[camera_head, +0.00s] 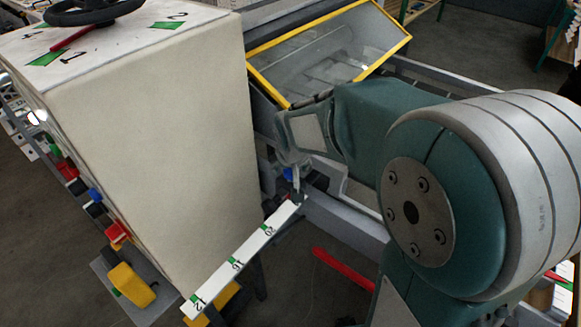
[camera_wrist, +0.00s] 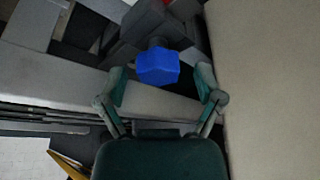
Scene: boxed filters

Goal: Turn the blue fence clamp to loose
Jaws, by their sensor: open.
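The blue fence clamp (camera_wrist: 158,67) shows in the wrist view as a blue faceted knob on a dark stem. It sits between and just beyond the fingertips of my gripper (camera_wrist: 163,90). The gripper is open, with one finger on each side of the knob and a visible gap at both sides. In the head view only a small blue part of the clamp (camera_head: 288,174) shows, beside my gripper (camera_head: 296,182) and partly hidden by it.
A large cream cabinet (camera_head: 150,120) stands close on the left, and its wall (camera_wrist: 265,90) fills the right of the wrist view. A numbered white scale (camera_head: 243,258) runs below the clamp. A yellow-framed clear guard (camera_head: 325,55) stands behind. A red bar (camera_head: 343,269) lies lower right.

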